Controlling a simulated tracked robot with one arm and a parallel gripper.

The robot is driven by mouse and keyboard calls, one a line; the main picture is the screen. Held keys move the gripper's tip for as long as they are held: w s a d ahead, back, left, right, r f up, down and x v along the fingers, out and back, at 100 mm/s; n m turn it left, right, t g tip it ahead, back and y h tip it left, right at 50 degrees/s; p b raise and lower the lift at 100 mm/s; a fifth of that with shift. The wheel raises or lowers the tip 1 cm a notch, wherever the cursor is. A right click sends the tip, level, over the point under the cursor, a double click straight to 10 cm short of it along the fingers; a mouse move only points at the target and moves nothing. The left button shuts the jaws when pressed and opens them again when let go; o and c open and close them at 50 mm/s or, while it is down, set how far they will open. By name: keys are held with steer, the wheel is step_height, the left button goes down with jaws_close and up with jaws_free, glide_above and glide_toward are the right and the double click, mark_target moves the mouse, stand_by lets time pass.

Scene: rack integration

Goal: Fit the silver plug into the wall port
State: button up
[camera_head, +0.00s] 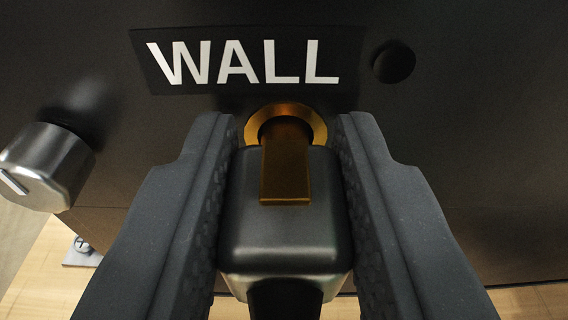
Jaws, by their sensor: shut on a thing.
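My gripper (284,195) is shut on the silver plug (285,235), with one dark finger pressed on each side of it. The plug has a silver-grey body with a gold tab on top and a dark cable end toward me. The wall port is a gold ring (317,124) on the dark panel, under a white WALL label (245,62). The plug lines up with the ring, its gold tab overlapping the ring's lower part in the picture. The plug's front end is hidden, so I cannot tell how deep it sits.
A silver knob (46,166) sticks out at the left of the dark panel (480,130). A round dark hole (394,62) is right of the label. A light wooden surface (50,270) shows below the panel, with a small metal bracket (82,252) on it.

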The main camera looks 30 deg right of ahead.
steer(key=shift+w+d, duration=0.15)
steer(key=o, duration=1.1)
steer(key=b+v, duration=0.2)
steer(key=v, duration=1.1)
steer(key=shift+s+a+f+b, duration=0.1)
steer(key=shift+s+a+b, duration=0.15)
steer(key=shift+b, duration=0.15)
